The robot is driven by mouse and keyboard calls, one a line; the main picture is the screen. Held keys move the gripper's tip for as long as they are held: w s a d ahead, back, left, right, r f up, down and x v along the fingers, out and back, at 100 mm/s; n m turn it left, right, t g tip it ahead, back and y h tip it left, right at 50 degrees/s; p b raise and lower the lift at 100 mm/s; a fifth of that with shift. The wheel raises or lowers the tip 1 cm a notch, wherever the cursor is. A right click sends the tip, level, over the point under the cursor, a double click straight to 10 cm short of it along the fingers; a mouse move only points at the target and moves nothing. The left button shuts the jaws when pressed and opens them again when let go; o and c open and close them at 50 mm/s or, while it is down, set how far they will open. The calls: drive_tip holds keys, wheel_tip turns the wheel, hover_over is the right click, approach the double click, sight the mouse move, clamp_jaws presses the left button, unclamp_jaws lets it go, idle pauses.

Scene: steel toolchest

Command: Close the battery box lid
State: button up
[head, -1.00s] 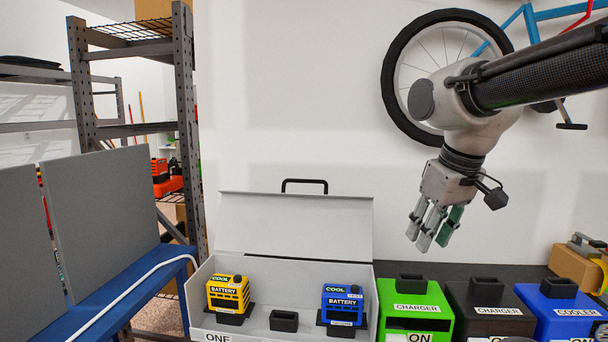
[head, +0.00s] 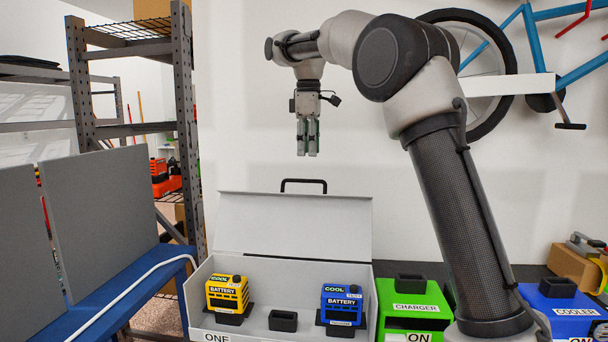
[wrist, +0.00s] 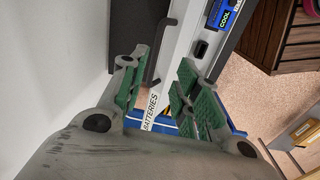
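The battery box (head: 365,300) is a light grey case on the bench, with its lid (head: 290,225) standing open at the back. A black handle (head: 304,183) sits on the lid's top edge. A yellow battery (head: 228,292) stands in the left of the box and a blue battery (head: 341,303) in the right. My gripper (head: 308,153) hangs pointing down above the handle, apart from it. In the wrist view, its green-padded fingers (wrist: 157,66) are spread with nothing held. The handle (wrist: 160,50) and the lid's "BATTERIES" label (wrist: 150,112) show beyond them.
An empty black holder (head: 283,320) sits between the batteries. A green charger (head: 400,300) and a blue cooler (head: 560,305) stand to the right. A wall is behind the lid. Grey panels (head: 105,220) and a metal shelf (head: 185,120) are at left.

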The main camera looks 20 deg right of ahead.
drive_tip(key=shift+w+a+f+n, duration=0.3)
drive_tip(key=shift+w+a+f, duration=0.1)
drive_tip(key=shift+w+a, duration=0.15)
drive_tip(key=f, duration=0.7)
drive_tip(key=shift+w+d+f, duration=0.1)
drive_tip(key=shift+w+f, duration=0.05)
drive_tip(key=shift+w, duration=0.1)
drive_tip(key=shift+c, duration=0.2)
clamp_jaws()
